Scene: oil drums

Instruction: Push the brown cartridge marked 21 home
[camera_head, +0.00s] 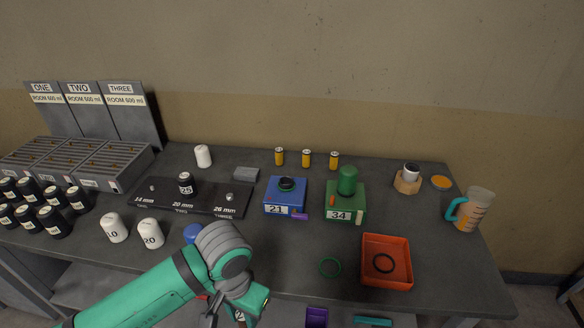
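A blue box (284,203) with a label reading 21 stands at the middle of the table. A dark round part (287,184) sits in its top; how deep it sits I cannot tell. A purple tab (300,216) shows at the box's front right. I see no brown cartridge marked 21. My gripper (212,313) is at the bottom of the view, in front of and left of the box and apart from it. My own arm hides most of it, so its fingers are unclear.
A green box marked 34 (343,209) with a green cylinder (347,180) stands right of the blue box. An orange tray (372,279) lies front right, a jug (475,210) far right. A dark sizing board (205,202) lies left. Several yellow cylinders (306,159) stand behind.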

